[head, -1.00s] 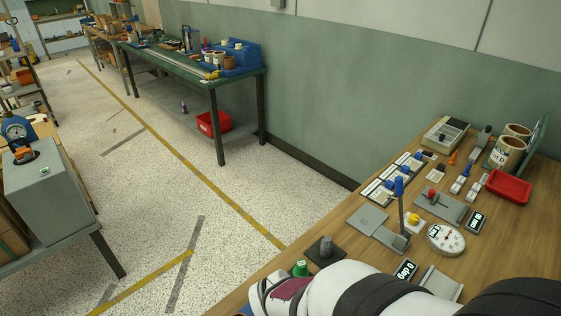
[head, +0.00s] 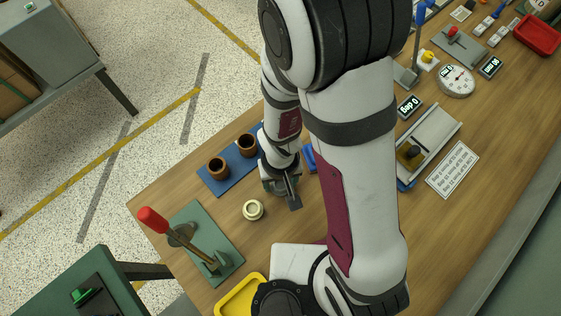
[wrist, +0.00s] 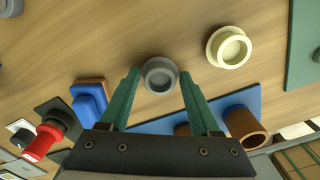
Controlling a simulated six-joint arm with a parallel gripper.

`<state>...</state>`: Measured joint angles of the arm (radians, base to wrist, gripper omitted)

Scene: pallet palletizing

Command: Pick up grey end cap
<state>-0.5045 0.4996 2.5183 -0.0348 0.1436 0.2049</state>
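The grey end cap (wrist: 160,75) is a small round ring-shaped piece in the wrist view, near the tips of my fingers. My gripper (wrist: 161,82) has two green fingers spread apart, with the cap between their tips in the picture. A small gap shows on each side, so the gripper is open. I cannot tell the height of the fingertips above the table. In the head view my gripper (head: 281,187) is low over the wooden bench, and I cannot make out the grey cap there.
A cream cap (wrist: 230,47) lies to the right of the grey cap, also in the head view (head: 253,210). A blue plate (head: 226,178) holds brown cups (head: 218,168). A green plate (head: 221,255) carries a red-handled lever (head: 166,224). A yellow tray (head: 240,296) is in front.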

